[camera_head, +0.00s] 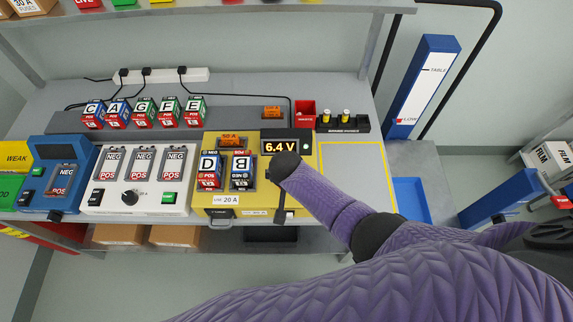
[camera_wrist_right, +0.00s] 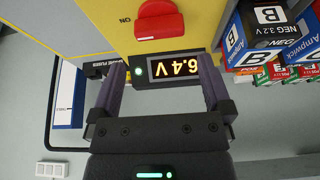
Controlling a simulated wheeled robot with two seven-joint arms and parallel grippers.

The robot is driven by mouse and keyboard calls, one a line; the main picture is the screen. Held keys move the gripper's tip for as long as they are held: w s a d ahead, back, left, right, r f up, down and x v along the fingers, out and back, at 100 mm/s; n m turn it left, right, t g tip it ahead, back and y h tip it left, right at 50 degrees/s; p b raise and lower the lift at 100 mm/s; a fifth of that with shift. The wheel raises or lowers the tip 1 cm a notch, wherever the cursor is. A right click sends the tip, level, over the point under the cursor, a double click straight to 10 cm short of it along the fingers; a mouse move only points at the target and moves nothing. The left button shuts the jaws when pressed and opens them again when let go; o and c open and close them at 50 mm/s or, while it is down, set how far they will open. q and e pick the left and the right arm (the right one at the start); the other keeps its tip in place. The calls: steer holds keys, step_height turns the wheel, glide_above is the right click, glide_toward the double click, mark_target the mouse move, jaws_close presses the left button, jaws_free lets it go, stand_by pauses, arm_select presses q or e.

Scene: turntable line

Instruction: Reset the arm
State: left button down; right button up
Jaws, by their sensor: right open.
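My right arm, in a purple sleeve, comes in from the right in the head view. Its gripper (camera_head: 285,210) points down at the right part of the yellow unit (camera_head: 225,213). In the right wrist view the gripper (camera_wrist_right: 162,72) is open, with nothing between its fingers. A red switch (camera_wrist_right: 158,20) marked ON is just past the display. My left gripper is not in view.
Batteries D (camera_head: 208,172) and B (camera_head: 241,172) sit in the yellow unit, left of my gripper. Several batteries (camera_head: 145,112) stand in a row behind. A white unit (camera_head: 137,182) and a blue unit (camera_head: 58,178) are at left. A yellow-outlined area (camera_head: 355,170) at right is clear.

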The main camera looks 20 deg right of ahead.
arm_select(q)
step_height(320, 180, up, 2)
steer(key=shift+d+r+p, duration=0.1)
steer(key=shift+p, duration=0.4)
arm_select(e)
steer(key=v, duration=0.3)
steer(key=shift+s+r, duration=0.1)
steer(key=shift+r, duration=0.15)
steer(key=shift+f, duration=0.1)
